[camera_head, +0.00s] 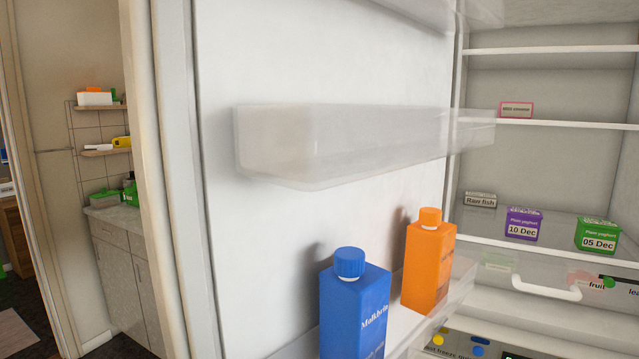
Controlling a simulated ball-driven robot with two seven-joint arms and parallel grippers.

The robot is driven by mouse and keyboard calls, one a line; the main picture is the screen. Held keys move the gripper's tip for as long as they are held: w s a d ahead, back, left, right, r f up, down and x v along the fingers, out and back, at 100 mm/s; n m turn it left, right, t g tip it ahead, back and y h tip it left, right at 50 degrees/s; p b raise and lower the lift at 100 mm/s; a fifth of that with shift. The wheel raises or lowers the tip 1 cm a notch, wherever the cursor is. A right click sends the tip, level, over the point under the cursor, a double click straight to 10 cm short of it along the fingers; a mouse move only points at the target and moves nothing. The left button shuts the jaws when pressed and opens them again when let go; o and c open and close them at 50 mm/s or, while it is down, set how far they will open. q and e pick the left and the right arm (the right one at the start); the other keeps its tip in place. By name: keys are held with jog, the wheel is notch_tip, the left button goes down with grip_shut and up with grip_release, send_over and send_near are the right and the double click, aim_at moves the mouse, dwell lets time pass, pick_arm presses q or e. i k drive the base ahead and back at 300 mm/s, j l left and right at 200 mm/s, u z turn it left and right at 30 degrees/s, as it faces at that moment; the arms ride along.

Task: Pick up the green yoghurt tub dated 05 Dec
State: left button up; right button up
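The green yoghurt tub (597,235) is labelled "Plain yoghurt" and "05 Dec". It stands on a fridge shelf (565,253) at the right of the head view. A purple yoghurt tub (523,224) dated 10 Dec stands to its left on the same shelf. Neither of my grippers shows in this view.
The open fridge door (330,70) fills the middle, with an empty clear bin (340,145). A blue carton (352,305) and an orange carton (429,262) stand in the lower door bin. A "Raw fish" label (480,200) and a white drawer handle (546,290) are near the tubs.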

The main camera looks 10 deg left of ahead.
aim_at(595, 236)
jog(key=i+j+z, duration=0.15)
jog(key=j+z, duration=0.25)
jog(key=j, duration=0.15)
jog(key=j+z, duration=0.35)
jog(key=j, duration=0.15)
jog(key=j+z, duration=0.4)
jog(key=j, duration=0.2)
jog(key=j+z, duration=0.4)
jog(key=j, duration=0.15)
jog(key=k+j+z, duration=0.2)
jog(key=k+j, duration=0.2)
jog(key=i+l+u, duration=0.2)
jog(key=l, duration=0.45)
jog(key=i+l+u, duration=0.2)
jog(key=l, duration=0.45)
jog(key=i+l+u, duration=0.2)
jog(key=l, duration=0.5)
jog(key=i+l+u, duration=0.2)
jog(key=l, duration=0.5)
jog(key=l+u, duration=0.2)
jog(key=l, duration=0.5)
